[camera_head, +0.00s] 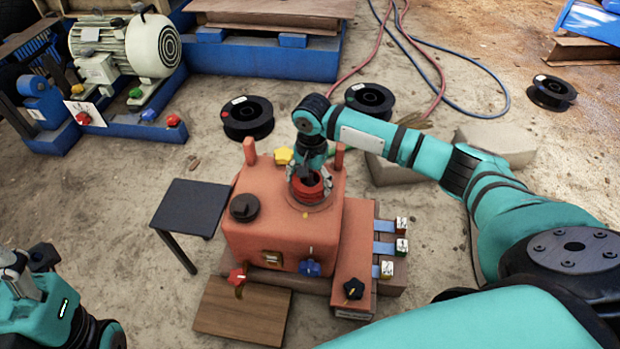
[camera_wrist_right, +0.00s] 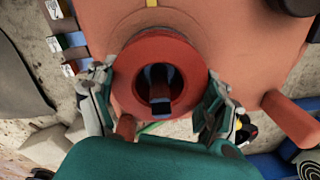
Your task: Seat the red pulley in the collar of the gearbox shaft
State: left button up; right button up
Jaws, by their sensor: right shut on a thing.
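The red pulley (camera_head: 309,188) is over the round collar (camera_head: 318,206) on top of the orange-red gearbox (camera_head: 265,235). My right gripper (camera_head: 309,180) reaches down from above and is shut on the pulley. In the right wrist view its fingers (camera_wrist_right: 155,98) flank the pulley's rim (camera_wrist_right: 130,85) on two sides. A dark blue-grey piece shows inside the pulley's bore; it looks like the shaft. Part of the collar (camera_wrist_right: 150,22) shows behind the pulley. Whether the pulley rests fully down in it I cannot tell. Part of my left gripper (camera_head: 20,268) shows at lower left; its jaws are unclear.
Two upright orange posts and a yellow knob (camera_head: 284,155) stand near the pulley. A black knob (camera_head: 244,207) is on the gearbox's left. A dark small table (camera_head: 190,205) stands left. Black spools (camera_head: 247,118) and hoses lie behind on the ground.

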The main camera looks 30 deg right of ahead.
jog(key=shift+w+r, duration=0.1)
jog(key=o, duration=1.6)
jog(key=shift+f, duration=0.2)
